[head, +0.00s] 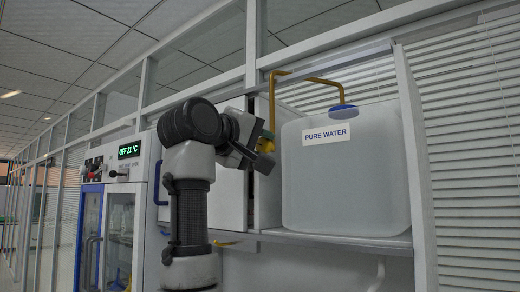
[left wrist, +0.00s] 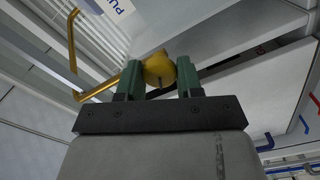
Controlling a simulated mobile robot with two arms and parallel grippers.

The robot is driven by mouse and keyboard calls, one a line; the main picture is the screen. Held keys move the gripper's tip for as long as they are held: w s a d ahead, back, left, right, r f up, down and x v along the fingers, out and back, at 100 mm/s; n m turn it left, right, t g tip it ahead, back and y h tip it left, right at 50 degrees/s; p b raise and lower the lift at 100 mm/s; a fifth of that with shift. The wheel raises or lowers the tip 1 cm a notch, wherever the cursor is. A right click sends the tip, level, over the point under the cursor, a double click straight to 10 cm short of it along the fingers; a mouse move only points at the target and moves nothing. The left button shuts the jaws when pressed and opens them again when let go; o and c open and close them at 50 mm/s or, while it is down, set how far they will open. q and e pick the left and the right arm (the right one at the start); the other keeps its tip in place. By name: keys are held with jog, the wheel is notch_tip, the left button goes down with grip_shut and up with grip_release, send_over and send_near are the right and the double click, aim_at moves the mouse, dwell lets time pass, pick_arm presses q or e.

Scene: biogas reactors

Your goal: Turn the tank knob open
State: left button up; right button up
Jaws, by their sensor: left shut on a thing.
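The tank (head: 345,185) is a translucent white box with a blue cap and a "PURE WATER" label, standing on a shelf at the right of the head view. A yellow pipe (head: 281,74) runs from its cap down to the yellow tank knob (head: 265,137). My left gripper (head: 261,157) is at the knob, left of the tank. In the left wrist view the green fingers of my left gripper (left wrist: 160,75) are shut on the yellow knob (left wrist: 158,68), one on each side. Part of the knob is hidden by the fingers. My right gripper is out of view.
A cabinet (head: 124,178) with a display reading "OFF 21 °C" stands on the left. A white upright panel (head: 410,145) stands at the tank's right. The shelf (head: 330,240) runs under the tank. Window blinds (head: 465,150) fill the back right.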

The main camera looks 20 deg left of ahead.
pick_arm(q)
jog(key=n+b, duration=0.1)
jog(key=n, duration=0.4)
jog(key=shift+n, duration=0.3)
dwell(0.4)
jog(key=o, duration=0.9)
jog(key=shift+a, duration=0.1)
jog(key=shift+f, duration=0.1)
